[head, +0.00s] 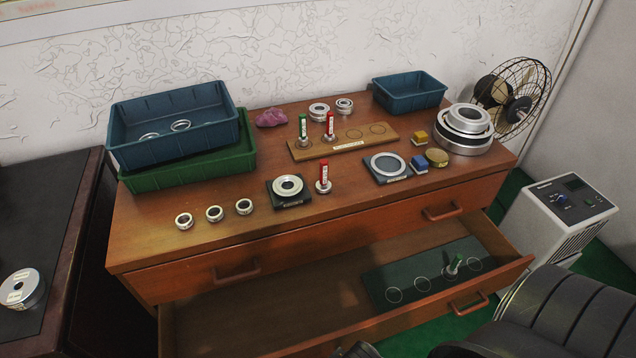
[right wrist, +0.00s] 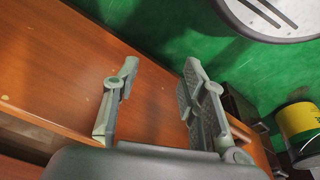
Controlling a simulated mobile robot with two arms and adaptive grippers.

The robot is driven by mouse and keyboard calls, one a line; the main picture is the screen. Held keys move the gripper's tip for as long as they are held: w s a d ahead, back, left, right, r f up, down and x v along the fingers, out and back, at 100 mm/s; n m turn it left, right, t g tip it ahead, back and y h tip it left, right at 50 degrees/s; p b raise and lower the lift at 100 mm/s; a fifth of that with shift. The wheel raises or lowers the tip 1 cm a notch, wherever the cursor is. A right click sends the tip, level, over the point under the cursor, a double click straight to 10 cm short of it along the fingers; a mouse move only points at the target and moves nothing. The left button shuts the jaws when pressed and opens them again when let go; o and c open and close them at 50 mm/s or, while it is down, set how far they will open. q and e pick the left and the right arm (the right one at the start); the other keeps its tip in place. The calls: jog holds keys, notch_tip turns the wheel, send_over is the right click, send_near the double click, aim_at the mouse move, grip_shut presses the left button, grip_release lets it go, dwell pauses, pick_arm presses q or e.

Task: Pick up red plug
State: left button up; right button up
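One red plug (head: 323,177) stands upright with a metal base near the front of the wooden cabinet top (head: 150,235), right of a metal ring on a dark plate. A second red plug (head: 330,124) stands upright on the wooden board (head: 300,153) farther back, beside a green plug (head: 303,128). My right gripper (right wrist: 160,70) is open and empty in the right wrist view, with a wood surface and green floor beyond its fingers. No red plug shows in that view. My left gripper is not identifiable in the head view.
The open drawer (head: 250,325) holds a green board (head: 400,276) with another green plug (head: 453,265). Several loose rings (head: 214,214) lie at the front left. Stacked blue (head: 165,152) and green bins (head: 195,172) stand at the back left. A fan (head: 515,95) is at the right.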

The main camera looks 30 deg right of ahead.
aim_at(323, 176)
jog(key=w+d+r+n+t+h, duration=0.2)
jog(key=w+d+r+n+h, duration=0.25)
jog(key=r, duration=0.65)
jog(key=w+d+r+n+t+h, duration=0.1)
jog(key=w+d+r+n+h, duration=0.25)
jog(key=w+r, duration=0.45)
jog(key=w+a+r+n+t+h, duration=0.3)
jog(key=w+r+n+t+h, duration=0.3)
jog(key=w+r+n, duration=0.85)
jog(key=w+d, duration=0.1)
jog(key=d, duration=0.1)
jog(key=w+d+f+n+b, duration=0.1)
jog(key=d, duration=0.2)
jog(key=w+d+n+t+b, duration=0.1)
jog(key=w+d, duration=0.1)
jog(key=d, duration=0.1)
jog(key=shift+d+f+y, duration=0.15)
jog(key=shift+f+y, duration=0.1)
jog(key=shift+y, duration=0.15)
jog(key=b+x, duration=0.2)
jog(key=x, duration=0.3)
jog(key=shift+d+f+b, duration=0.1)
jog(key=shift+d+b, duration=0.15)
jog(key=shift+b, duration=0.1)
